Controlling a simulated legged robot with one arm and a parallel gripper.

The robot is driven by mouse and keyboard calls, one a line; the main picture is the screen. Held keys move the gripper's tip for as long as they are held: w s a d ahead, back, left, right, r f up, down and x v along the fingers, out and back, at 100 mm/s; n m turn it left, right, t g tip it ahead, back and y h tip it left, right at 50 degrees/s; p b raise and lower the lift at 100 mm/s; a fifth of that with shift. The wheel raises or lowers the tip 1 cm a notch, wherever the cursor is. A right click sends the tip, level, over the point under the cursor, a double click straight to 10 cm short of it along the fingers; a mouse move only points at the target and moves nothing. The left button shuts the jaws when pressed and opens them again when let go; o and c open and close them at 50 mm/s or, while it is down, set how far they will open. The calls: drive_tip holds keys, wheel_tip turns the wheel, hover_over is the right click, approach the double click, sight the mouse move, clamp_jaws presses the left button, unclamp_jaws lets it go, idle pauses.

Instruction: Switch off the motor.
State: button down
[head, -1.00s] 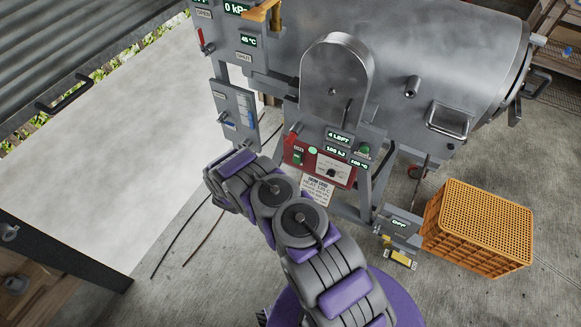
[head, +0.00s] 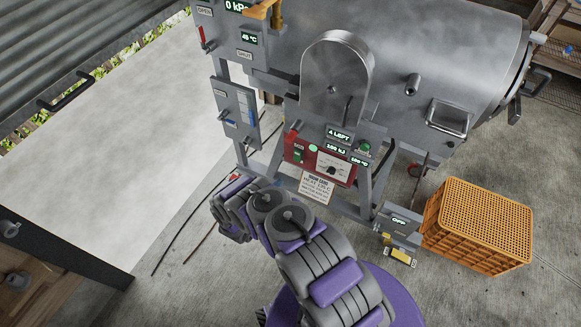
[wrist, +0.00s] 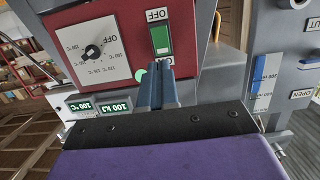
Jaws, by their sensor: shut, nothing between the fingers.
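A red panel (head: 309,162) sits on the front of the grey machine, under the rounded metal cover. It carries a green rocker switch (head: 298,156) and a dial. In the wrist view the red panel (wrist: 120,20) looks upside down, and the green switch (wrist: 161,41) has an OFF label above it and a partly hidden label below. My gripper (wrist: 157,88) is shut and empty, with its blue fingers just below the switch in that picture. I cannot tell whether they touch the panel. In the head view my arm hides the gripper.
A green round light (wrist: 140,76) is beside the fingers. A dial (wrist: 93,51) and small displays (wrist: 97,106) are close by. A box (head: 398,220) reading OFF stands low by an orange crate (head: 478,226). A lever box (head: 236,110) hangs left. Concrete floor is open at left.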

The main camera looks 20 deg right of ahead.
sight(297, 160)
drive_tip(key=b+x, duration=0.3)
drive_tip(key=x, duration=1.1)
drive_tip(key=shift+b, duration=0.4)
drive_tip(key=shift+s, duration=0.15)
